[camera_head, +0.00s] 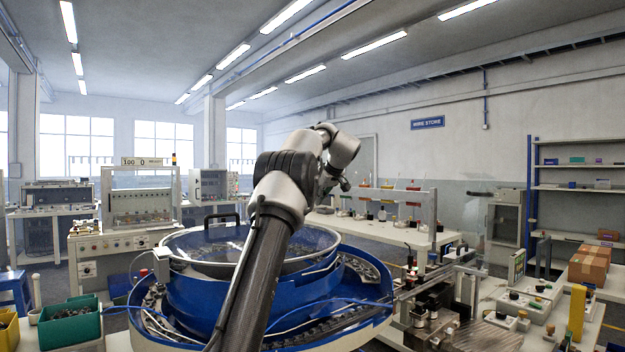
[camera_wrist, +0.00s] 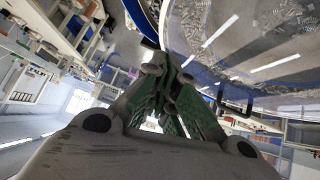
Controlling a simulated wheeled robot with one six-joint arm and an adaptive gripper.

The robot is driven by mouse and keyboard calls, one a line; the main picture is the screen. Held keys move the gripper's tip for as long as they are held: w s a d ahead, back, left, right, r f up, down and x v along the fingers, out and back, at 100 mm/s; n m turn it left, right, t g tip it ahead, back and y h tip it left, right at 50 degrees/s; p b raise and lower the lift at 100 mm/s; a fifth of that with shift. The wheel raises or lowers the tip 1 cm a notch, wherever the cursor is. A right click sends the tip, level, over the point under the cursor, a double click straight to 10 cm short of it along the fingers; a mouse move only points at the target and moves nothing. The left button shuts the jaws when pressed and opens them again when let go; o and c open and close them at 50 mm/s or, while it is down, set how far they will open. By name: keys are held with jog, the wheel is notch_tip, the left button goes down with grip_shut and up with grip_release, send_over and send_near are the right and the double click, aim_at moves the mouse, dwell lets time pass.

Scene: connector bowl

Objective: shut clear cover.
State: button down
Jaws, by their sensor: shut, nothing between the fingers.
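The clear cover (camera_head: 200,264) is a see-through disc with a pale rim over the blue bowl (camera_head: 200,297) of the feeder. A black handle (camera_head: 221,216) stands at the cover's far edge. In the wrist view the clear cover (camera_wrist: 262,60) fills the upper right with light reflections, and the black handle (camera_wrist: 235,106) shows right of my fingers. My gripper (camera_head: 345,184) is up beyond the bowl's right side in the head view. Its fingers (camera_wrist: 166,62) are shut and empty, apart from the handle.
My arm hides part of the bowl and cover. A green bin (camera_head: 70,325) stands at the left front. A track with fixtures (camera_head: 435,295) runs off the feeder's right. A long bench (camera_head: 385,230) stands behind. The space above the cover's left half is clear.

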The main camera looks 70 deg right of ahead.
jog(key=shift+s+d+f, duration=0.1)
jog(key=shift+d+f, duration=0.05)
jog(key=shift+f, duration=0.85)
jog(key=v, duration=1.2)
jog(key=w+a+y, duration=0.3)
jog(key=w+a, duration=1.1)
jog(key=w, duration=0.3)
jog(key=w+a+f+n+y, duration=0.1)
jog(key=w+a, duration=0.3)
jog(key=a, duration=0.5)
jog(key=w+a+f+n, duration=0.1)
jog(key=w+a, duration=0.4)
jog(key=a, duration=0.5)
jog(key=s+a+f+n+g+y, duration=0.1)
jog(key=a+f, duration=0.3)
jog(key=a, duration=0.6)
jog(key=s+a+f+g+y, duration=0.1)
jog(key=a+f, duration=0.2)
jog(key=a, duration=0.6)
jog(key=s+a+f+n, duration=0.2)
jog(key=s+a+f, duration=0.9)
jog(key=f, duration=0.3)
jog(key=shift+a+n+g, duration=0.3)
jog(key=shift+a, duration=0.25)
